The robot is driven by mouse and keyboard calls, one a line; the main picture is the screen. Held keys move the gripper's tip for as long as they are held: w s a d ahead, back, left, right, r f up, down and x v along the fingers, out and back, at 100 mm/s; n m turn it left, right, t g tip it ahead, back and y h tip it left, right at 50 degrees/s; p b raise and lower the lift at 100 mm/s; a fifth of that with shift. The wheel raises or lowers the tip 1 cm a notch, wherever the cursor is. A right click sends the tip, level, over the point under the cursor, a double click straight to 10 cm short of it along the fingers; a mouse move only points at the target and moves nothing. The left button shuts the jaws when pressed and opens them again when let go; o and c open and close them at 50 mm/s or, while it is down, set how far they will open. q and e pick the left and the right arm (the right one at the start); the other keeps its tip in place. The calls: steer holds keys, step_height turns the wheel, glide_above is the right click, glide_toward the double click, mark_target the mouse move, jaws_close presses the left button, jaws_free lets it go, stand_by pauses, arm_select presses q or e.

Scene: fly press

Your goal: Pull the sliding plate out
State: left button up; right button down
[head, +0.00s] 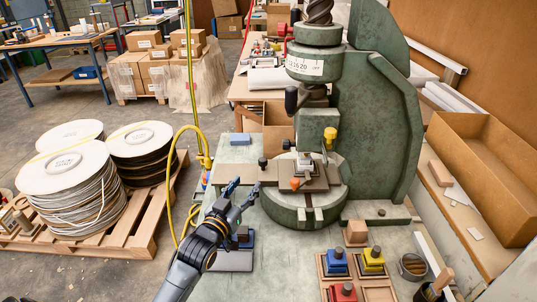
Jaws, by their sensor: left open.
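The green fly press (378,120) stands right of centre, with its screw and ram above a round bed (310,207). A flat brown-grey sliding plate (316,182) lies on the bed under the ram. An orange knob (295,183) and dark knobs are near its edges, and a narrow bar reaches left from it toward my gripper. My left gripper (243,188) is open, just left of the bed, with its fingers around or close to the bar's end. Whether they touch it I cannot tell. My right gripper is out of view.
A wooden tray with blue (335,263), yellow (373,261) and red (343,293) tools sits at the front right, beside a metal cup (412,266). A blue block (240,139) lies behind my gripper. A yellow hose (172,190) hangs left of it.

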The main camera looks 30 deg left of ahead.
mark_target(261, 163)
arm_select(q)
steer(key=w, duration=0.5)
steer(key=shift+w+a+r+p, duration=0.15)
steer(key=shift+w+r+p, duration=0.05)
steer(key=shift+r+p, duration=0.15)
steer(key=w, duration=0.5)
steer(key=shift+w+a+f, duration=0.1)
steer(key=shift+w+a, duration=0.1)
steer(key=shift+w, duration=0.55)
steer(key=shift+w+f, duration=0.1)
steer(key=shift+w, duration=0.25)
jaws_close()
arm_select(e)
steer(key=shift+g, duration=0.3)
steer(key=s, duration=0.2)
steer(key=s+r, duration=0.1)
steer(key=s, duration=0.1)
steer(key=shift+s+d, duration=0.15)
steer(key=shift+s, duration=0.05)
